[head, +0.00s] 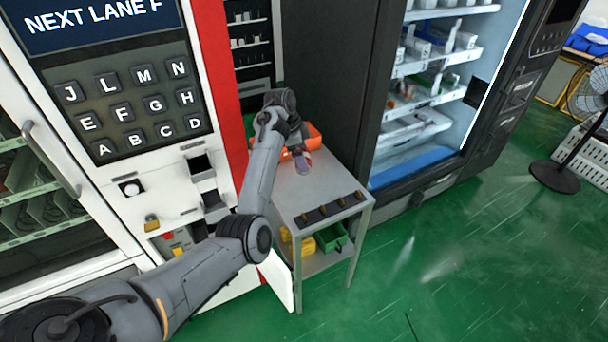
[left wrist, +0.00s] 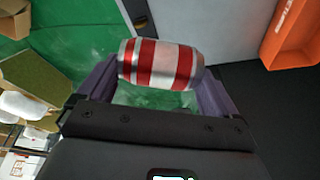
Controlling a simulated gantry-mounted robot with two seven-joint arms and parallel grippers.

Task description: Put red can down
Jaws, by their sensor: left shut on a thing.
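The red can, with red and silver bands (left wrist: 160,64), lies crosswise between the two fingers of my left gripper (left wrist: 158,78) in the left wrist view. The fingers are shut on its two ends. In the head view my left gripper (head: 299,150) is over the back part of a small grey table (head: 312,185), and the can (head: 303,165) shows only in small part below it. I cannot tell whether the can touches the tabletop. My right gripper is not in view.
An orange bin (head: 315,138) sits at the table's back, close to the gripper; it also shows in the left wrist view (left wrist: 292,35). A dark slotted strip (head: 331,209) lies along the table's front edge. The lower shelf holds a green bin (head: 331,237) and yellow items. Vending machines stand on both sides.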

